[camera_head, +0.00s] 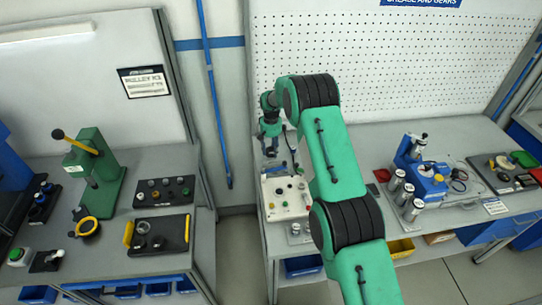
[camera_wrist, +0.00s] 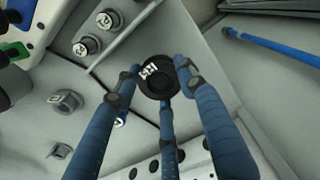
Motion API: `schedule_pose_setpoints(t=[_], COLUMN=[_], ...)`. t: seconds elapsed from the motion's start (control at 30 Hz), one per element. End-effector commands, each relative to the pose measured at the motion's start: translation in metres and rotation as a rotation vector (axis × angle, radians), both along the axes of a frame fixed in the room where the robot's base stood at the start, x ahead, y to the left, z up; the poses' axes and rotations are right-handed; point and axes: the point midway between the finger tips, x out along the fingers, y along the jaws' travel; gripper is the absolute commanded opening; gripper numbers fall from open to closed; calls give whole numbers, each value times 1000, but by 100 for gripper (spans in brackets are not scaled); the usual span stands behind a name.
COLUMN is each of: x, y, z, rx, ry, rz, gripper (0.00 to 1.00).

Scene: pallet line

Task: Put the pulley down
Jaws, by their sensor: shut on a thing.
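The pulley (camera_wrist: 157,76) is a small dark round part with a white printed mark on its face. In the wrist view it sits between the blue fingers of my gripper (camera_wrist: 160,90), which are shut on it. In the head view my gripper (camera_head: 271,143) hangs over the left end of the right-hand workbench (camera_head: 345,145), beside the pegboard and just behind the white control box. The pulley is too small to make out there. I cannot tell how far it is above the surface.
A white box with knobs (camera_head: 287,196) stands close in front of my gripper. Metal cylinders (camera_head: 403,188) and a blue fixture (camera_head: 425,181) stand farther right. In the wrist view, nuts and round metal parts (camera_wrist: 68,101) lie nearby. A left bench holds a green press (camera_head: 95,172).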

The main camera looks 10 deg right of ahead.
Motion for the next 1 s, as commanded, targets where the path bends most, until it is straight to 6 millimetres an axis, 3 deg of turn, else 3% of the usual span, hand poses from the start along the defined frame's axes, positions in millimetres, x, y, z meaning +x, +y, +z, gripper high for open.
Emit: schedule_pose_setpoints(t=[0.17, 0.5, 0.97, 1.0], x=[0, 0, 0, 0], y=[0, 0, 0, 0], z=[-5, -36, -40, -41], rx=[0, 0, 0, 0], ry=[1, 1, 0, 0], rz=[0, 0, 0, 0], gripper=[10, 10, 10, 42])
